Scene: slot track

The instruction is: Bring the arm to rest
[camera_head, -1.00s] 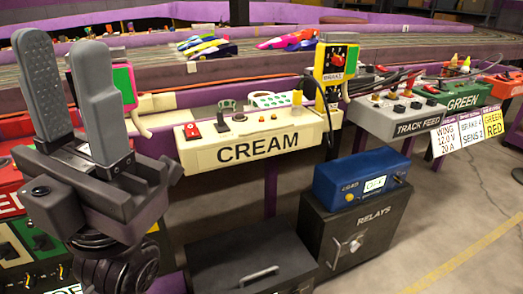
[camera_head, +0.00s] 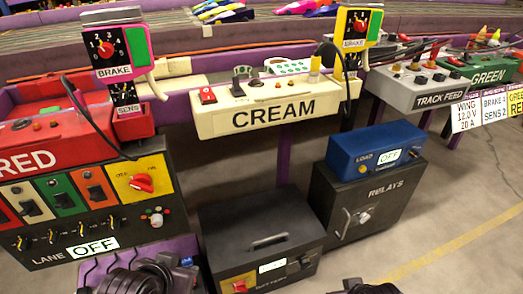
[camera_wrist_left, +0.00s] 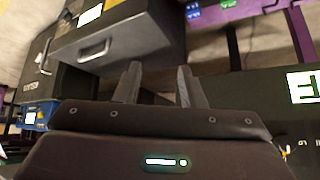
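My left gripper (camera_wrist_left: 158,76) shows in the left wrist view with its two grey fingers apart and nothing between them. It points toward the dark box (camera_wrist_left: 120,35) with a handle. In the head view only dark parts of my left arm (camera_head: 145,278) show at the bottom left, and the fingers are out of sight. A dark part that may be mine shows at the bottom edge right of the middle. My right gripper is not in view.
The red controller box (camera_head: 60,148), cream box (camera_head: 262,108) and grey track feed box (camera_head: 415,92) line the track's edge. A dark box (camera_head: 250,222) and the relays cabinet (camera_head: 350,205) with a blue unit (camera_head: 370,152) stand below. Floor is clear at the right.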

